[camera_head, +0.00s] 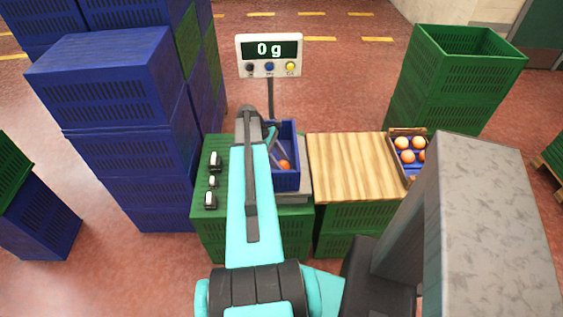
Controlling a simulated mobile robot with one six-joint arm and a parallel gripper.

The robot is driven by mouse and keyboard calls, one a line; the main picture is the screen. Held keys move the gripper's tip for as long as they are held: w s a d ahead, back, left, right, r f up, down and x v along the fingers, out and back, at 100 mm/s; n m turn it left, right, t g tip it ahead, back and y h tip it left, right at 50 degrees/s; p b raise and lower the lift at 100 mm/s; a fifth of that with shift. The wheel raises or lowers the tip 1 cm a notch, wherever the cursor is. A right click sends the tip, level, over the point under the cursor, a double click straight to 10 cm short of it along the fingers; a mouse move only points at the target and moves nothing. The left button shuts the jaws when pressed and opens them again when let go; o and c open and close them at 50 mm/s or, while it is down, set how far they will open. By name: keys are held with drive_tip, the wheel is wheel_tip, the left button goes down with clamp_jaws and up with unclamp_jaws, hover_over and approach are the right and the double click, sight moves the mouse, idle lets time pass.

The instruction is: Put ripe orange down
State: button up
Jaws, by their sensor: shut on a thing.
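A blue crate (288,181) stands on the scale's grey platform (305,190), on top of green crates left of centre. A small orange (284,165) shows inside the crate's outline. My gripper (277,154) is over the crate, shut on this orange; my own arm hides most of the jaws. Whether the orange touches the crate floor cannot be told. The scale display (269,49) reads 0 g.
A tray (394,134) of several oranges sits at the right end of the wooden board (346,162), whose top is otherwise clear. Tall blue crate stacks (107,93) stand left, and green crates (450,85) back right. Small black-and-white devices (211,200) lie left of the arm.

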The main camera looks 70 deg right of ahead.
drive_tip(key=shift+f, duration=0.15)
drive_tip(key=o, duration=1.1)
drive_tip(key=shift+b+v, duration=1.05)
drive_tip(key=shift+v, duration=5.15)
drive_tip(key=shift+s, duration=0.1)
